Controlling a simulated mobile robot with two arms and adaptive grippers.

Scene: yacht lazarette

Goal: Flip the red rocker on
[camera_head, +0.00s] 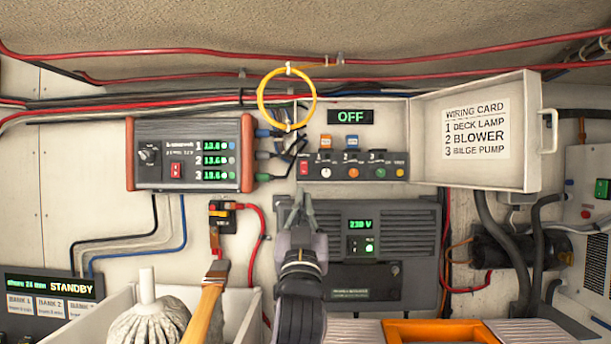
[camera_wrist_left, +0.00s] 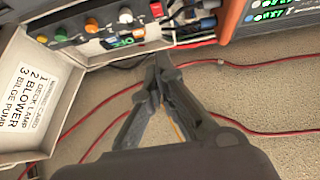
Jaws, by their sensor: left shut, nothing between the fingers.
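A small red rocker (camera_head: 304,168) sits at the left end of the dark switch panel (camera_head: 345,172). In the left wrist view the red rocker (camera_wrist_left: 157,9) shows near the top edge. A green display (camera_head: 350,117) above the panel reads OFF. Another red switch (camera_head: 176,170) is on the grey and orange box to the left. My left gripper (camera_head: 303,196) is shut and empty, its tips just below the red rocker in the head view. In the left wrist view the gripper (camera_wrist_left: 160,62) appears apart from the rocker. My right gripper is not in view.
An open cover with a wiring card (camera_head: 476,132) stands right of the panel. A yellow cable loop (camera_head: 262,100) hangs above it, with loose cables on its left. A grey 230 V unit (camera_head: 420,240) is below. A brush (camera_head: 205,305) stands in a white bin.

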